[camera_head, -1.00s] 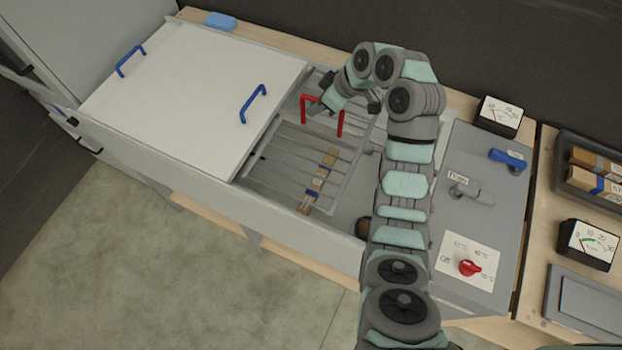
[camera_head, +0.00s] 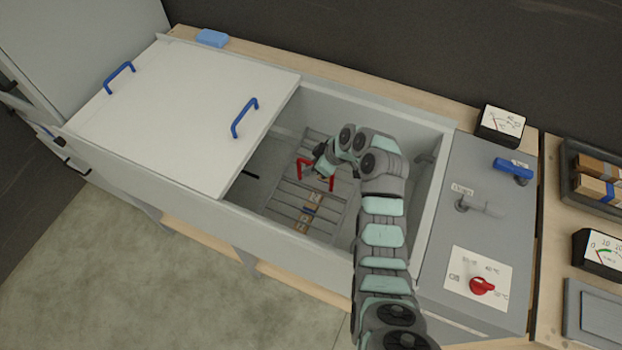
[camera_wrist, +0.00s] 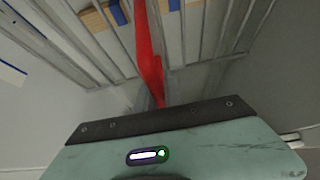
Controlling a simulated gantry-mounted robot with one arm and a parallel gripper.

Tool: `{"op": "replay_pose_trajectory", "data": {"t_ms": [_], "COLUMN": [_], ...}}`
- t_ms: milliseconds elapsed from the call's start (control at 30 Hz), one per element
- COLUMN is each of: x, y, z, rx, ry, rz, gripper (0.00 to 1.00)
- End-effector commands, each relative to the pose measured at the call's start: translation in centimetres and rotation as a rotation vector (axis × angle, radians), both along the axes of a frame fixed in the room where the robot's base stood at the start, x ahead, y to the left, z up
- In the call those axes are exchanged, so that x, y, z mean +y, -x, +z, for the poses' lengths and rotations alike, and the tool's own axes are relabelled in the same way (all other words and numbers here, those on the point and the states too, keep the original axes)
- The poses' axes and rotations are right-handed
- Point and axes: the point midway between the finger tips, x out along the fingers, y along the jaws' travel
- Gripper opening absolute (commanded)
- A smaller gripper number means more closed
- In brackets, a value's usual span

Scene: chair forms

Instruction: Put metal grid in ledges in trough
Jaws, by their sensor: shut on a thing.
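The metal grid (camera_head: 287,197) is a rack of grey slats with red handles (camera_head: 305,170). In the head view it is down inside the grey trough (camera_head: 436,185), below the rim. My gripper (camera_head: 326,170) is at the red handles and shut on one. In the wrist view the red handle (camera_wrist: 150,60) runs up from my gripper (camera_wrist: 160,105), with the slats beyond it. Wooden pieces with blue bands (camera_head: 308,213) show at the slats; I cannot tell whether they lie on or under them. The ledges cannot be made out.
A white lid (camera_head: 180,110) with blue handles covers the trough's left part. The trough walls surround the grid and my arm. A grey panel (camera_head: 470,240) with a red knob (camera_head: 482,286) and a blue-handled valve (camera_head: 512,167) stands to the right.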

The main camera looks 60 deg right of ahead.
Motion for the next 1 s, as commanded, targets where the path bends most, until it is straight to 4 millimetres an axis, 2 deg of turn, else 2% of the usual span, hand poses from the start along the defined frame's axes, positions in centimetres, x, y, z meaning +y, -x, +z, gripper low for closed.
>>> {"op": "replay_pose_trajectory", "data": {"t_ms": [100, 333, 533, 867, 900, 1000], "x": [-0.1, -0.1, -0.1, -0.1, -0.1, -0.1], "y": [-0.1, -0.1, 0.0, 0.0, 0.0, 0.0], "z": [-1.7, -3.2, -5.9, -6.3, -6.3, -6.3], "rx": [-0.003, -0.002, -0.001, -0.002, -0.001, -0.001], "ry": [0.002, 0.001, 0.000, 0.003, 0.003, 0.003], "rz": [-0.002, -0.001, -0.002, -0.001, -0.002, -0.002], "gripper": [0.00, 0.00, 0.00, 0.00, 0.14, 0.22]}}
